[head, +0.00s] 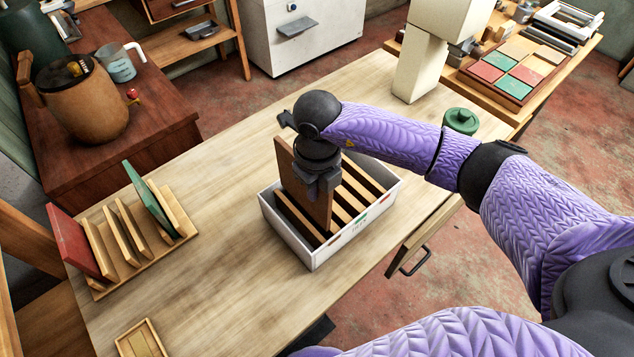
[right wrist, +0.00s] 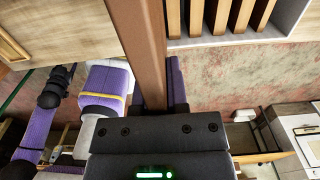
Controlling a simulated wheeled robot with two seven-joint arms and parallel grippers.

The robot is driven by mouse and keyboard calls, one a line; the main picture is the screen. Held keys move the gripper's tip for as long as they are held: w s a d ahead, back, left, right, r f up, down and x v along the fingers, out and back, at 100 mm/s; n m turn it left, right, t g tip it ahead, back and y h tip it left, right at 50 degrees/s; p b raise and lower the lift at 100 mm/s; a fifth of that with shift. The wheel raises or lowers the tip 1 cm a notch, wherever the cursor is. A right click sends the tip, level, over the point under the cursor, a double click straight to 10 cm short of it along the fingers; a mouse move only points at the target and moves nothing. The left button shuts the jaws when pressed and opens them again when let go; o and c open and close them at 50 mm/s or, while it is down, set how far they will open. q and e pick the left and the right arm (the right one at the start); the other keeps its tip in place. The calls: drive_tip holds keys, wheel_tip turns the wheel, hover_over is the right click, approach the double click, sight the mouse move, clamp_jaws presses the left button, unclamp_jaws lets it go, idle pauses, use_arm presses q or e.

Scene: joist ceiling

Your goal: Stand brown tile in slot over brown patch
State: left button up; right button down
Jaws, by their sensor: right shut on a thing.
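My right gripper (head: 322,182) is shut on the brown tile (head: 300,185) and holds it near upright. In the right wrist view the tile (right wrist: 143,50) runs up from between the jaws. The tile is at the left part of the white slotted box (head: 292,247), its lower end down between the walls. I cannot tell whether it touches the floor of a slot. Wooden dividers (head: 355,187) stand to its right. I cannot make out a brown patch.
A wooden rack (head: 135,262) at the left holds a red tile (head: 75,240) and a green tile (head: 148,200). A small wooden tray (head: 125,344) lies at the front left. A green lidded pot (head: 460,121) stands behind the box at the right. The table between rack and box is clear.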

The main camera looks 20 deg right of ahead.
sight(317, 214)
drive_tip(key=shift+f+b, duration=1.3)
drive_tip(key=shift+f, duration=0.65)
drive_tip(key=shift+f+b, duration=0.9)
drive_tip(key=shift+f, duration=0.25)
drive_tip(key=shift+f+b, duration=0.95)
drive_tip(key=shift+f, duration=0.7)
drive_tip(key=c, duration=0.6)
unclamp_jaws()
drive_tip(key=shift+o, duration=0.2)
wheel_tip(317, 214, up, 10)
drive_tip(key=p, duration=0.2)
